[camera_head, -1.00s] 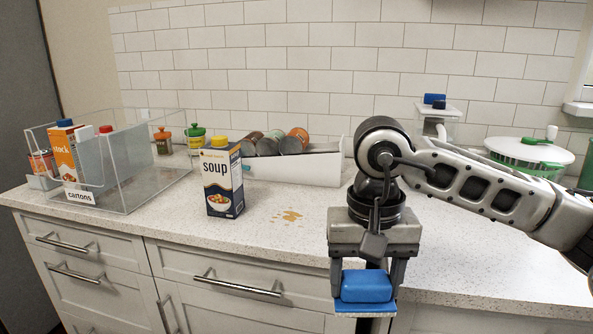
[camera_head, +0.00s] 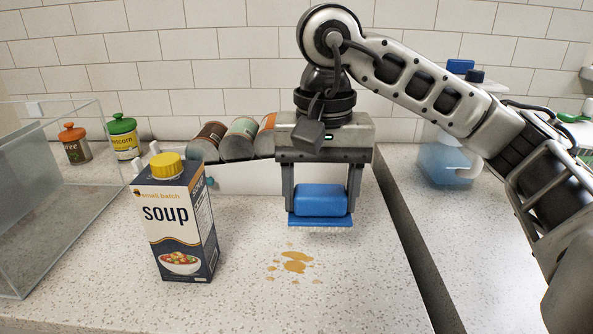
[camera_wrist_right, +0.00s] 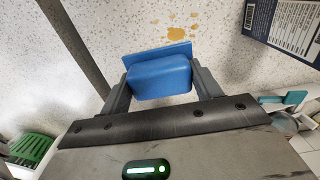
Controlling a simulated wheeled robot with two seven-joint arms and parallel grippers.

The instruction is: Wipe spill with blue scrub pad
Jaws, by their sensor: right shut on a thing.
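The blue scrub pad (camera_head: 321,201) is held between the fingers of my right gripper (camera_head: 321,190), above the counter and just behind the spill. It also shows in the right wrist view (camera_wrist_right: 158,76), between both fingers. The spill (camera_head: 294,263) is a cluster of brown-orange splotches on the speckled counter, in front of and below the pad. In the right wrist view the spill (camera_wrist_right: 154,30) lies beyond the pad's edge. The pad looks apart from the counter. My left gripper is not in view.
A soup carton (camera_head: 178,219) stands upright left of the spill. Cans (camera_head: 240,138) lie in a white holder (camera_head: 245,178) behind. Two spice jars (camera_head: 123,137) and a clear bin (camera_head: 40,220) are at the left. A dark gap (camera_head: 408,240) runs along the counter at the right. Counter in front is clear.

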